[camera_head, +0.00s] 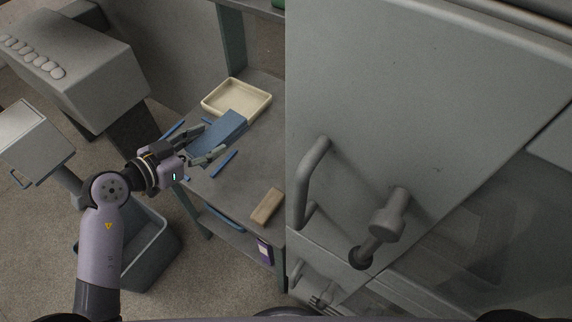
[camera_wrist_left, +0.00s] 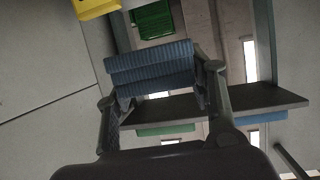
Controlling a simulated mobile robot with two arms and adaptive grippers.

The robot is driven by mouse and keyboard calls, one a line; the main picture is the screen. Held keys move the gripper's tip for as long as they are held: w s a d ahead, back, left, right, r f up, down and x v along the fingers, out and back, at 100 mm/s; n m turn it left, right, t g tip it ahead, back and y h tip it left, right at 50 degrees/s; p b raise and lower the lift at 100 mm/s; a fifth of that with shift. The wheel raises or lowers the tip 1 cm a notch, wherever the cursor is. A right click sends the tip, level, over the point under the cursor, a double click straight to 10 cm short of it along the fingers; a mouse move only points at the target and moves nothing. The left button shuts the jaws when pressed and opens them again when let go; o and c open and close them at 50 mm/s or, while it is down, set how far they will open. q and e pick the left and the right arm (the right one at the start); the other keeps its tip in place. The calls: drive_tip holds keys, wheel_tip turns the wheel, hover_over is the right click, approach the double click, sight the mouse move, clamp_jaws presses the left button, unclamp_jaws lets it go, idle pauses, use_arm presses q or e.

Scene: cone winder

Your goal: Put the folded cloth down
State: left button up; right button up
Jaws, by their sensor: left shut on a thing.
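The folded cloth (camera_head: 220,132) is a blue flat bundle. In the head view it shows over the grey bench, beside the cream tray. My left gripper (camera_head: 207,146) has its two fingers on either side of the cloth and is shut on it. In the left wrist view the ribbed blue cloth (camera_wrist_left: 150,68) sits between the fingertips of my left gripper (camera_wrist_left: 158,85). I cannot tell from the head view whether the cloth touches the bench top. My right gripper is not in view.
The grey bench (camera_head: 240,185) holds a cream tray (camera_head: 237,97), thin blue sticks (camera_head: 223,164) and a tan block (camera_head: 267,207). A large grey cabinet (camera_head: 430,100) with a handle (camera_head: 312,180) fills the right. A dark bin (camera_head: 150,262) stands on the floor below my arm.

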sight(232, 130)
use_arm(q)
drive_tip(key=shift+n+y, duration=0.4)
drive_tip(key=shift+n, duration=0.2)
drive_tip(key=w+d+p, duration=0.1)
drive_tip(key=w+d, duration=0.1)
drive_tip(key=w+d+p, duration=0.1)
drive_tip(key=w+d, duration=0.1)
drive_tip(key=d, duration=0.1)
drive_tip(key=shift+d, duration=0.15)
drive_tip(key=shift+w+d, duration=0.15)
drive_tip(key=shift+d, duration=0.2)
drive_tip(key=shift+d+f, duration=0.2)
drive_tip(key=shift+f, duration=0.2)
wheel_tip(232, 130, down, 15)
drive_tip(key=b, duration=0.3)
drive_tip(key=shift+w, duration=0.1)
drive_tip(key=shift+a+f+b, duration=0.1)
drive_tip(key=shift+f+b, duration=0.9)
drive_tip(key=shift+f, duration=1.3)
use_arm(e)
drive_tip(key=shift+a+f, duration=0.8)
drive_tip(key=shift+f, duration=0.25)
use_arm(q)
drive_tip(key=o, duration=1.1)
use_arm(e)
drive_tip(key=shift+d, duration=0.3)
